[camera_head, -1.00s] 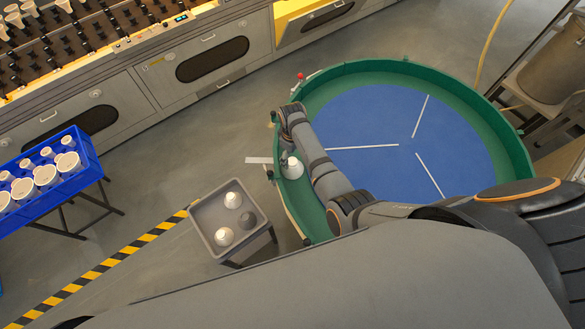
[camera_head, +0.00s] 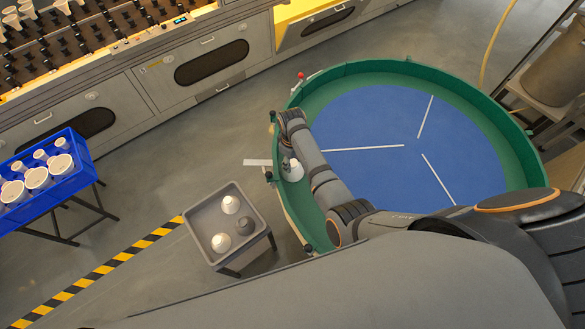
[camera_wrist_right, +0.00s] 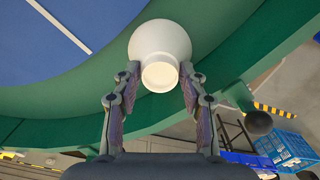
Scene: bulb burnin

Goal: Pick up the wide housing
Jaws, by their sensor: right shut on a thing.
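The wide housing (camera_wrist_right: 160,38) is white, with a broad round body and a narrower open neck. In the right wrist view its neck lies between the fingertips of my right gripper (camera_wrist_right: 160,76), which is shut on it. In the head view the housing (camera_head: 296,171) shows beside my right forearm, over the green left rim of the round table. There my right gripper (camera_head: 287,164) is small and partly hidden by the arm. I cannot tell whether the housing touches the table. My left gripper is not in view.
The round table (camera_head: 480,103) has a raised green wall and a blue floor with white lines. A grey tray stand (camera_head: 199,216) holds white pieces and a dark one. A blue crate (camera_head: 83,160) of white housings stands left. A rack machine (camera_head: 135,70) lines the back.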

